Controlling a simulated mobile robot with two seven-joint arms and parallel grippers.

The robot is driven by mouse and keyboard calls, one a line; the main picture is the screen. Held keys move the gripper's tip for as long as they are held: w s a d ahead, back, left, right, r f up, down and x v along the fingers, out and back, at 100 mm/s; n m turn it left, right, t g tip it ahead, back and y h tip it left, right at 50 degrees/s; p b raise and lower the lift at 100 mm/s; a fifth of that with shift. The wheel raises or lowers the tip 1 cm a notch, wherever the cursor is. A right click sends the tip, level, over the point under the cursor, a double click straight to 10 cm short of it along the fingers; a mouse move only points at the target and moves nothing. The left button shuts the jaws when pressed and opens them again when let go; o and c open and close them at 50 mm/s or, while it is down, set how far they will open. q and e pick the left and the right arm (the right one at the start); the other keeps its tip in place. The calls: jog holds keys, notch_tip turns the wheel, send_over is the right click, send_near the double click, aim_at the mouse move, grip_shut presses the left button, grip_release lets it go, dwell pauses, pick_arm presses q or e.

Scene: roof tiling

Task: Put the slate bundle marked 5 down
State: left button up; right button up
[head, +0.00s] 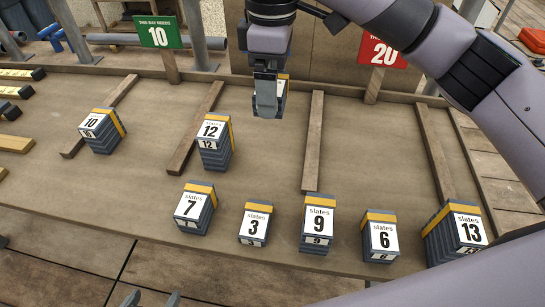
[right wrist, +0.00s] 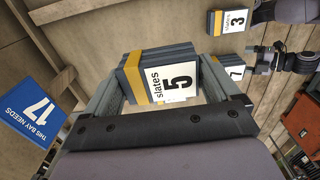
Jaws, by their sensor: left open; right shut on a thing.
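The slate bundle marked 5 (right wrist: 175,84), dark slates with a yellow band and white label, is between the fingers of my right gripper (right wrist: 160,90), which is shut on it. In the head view that gripper (head: 267,98) is at the back middle of the board, and hides most of the bundle (head: 283,86). I cannot tell whether the bundle touches the board. My left gripper (head: 150,299) is open and empty at the bottom edge, with only its fingertips showing.
Wooden strips (head: 313,140) divide the board. Signs read green 10 (head: 157,33), red 20 (head: 383,52) and, in the wrist view, blue 17 (right wrist: 33,108). Bundles 10 (head: 101,130) and 12 (head: 215,140) stand left; 7 (head: 194,208), 3, 9, 6 and 13 (head: 456,232) line the front.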

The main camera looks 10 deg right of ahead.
jog(key=b, duration=0.1)
send_over(272, 165)
notch_tip(272, 165, down, 12)
jog(key=shift+r, duration=0.1)
notch_tip(272, 165, down, 4)
jog(key=shift+d+f, duration=0.1)
jog(key=shift+f, duration=0.1)
jog(key=o, duration=0.9)
jog(key=shift+f, duration=0.1)
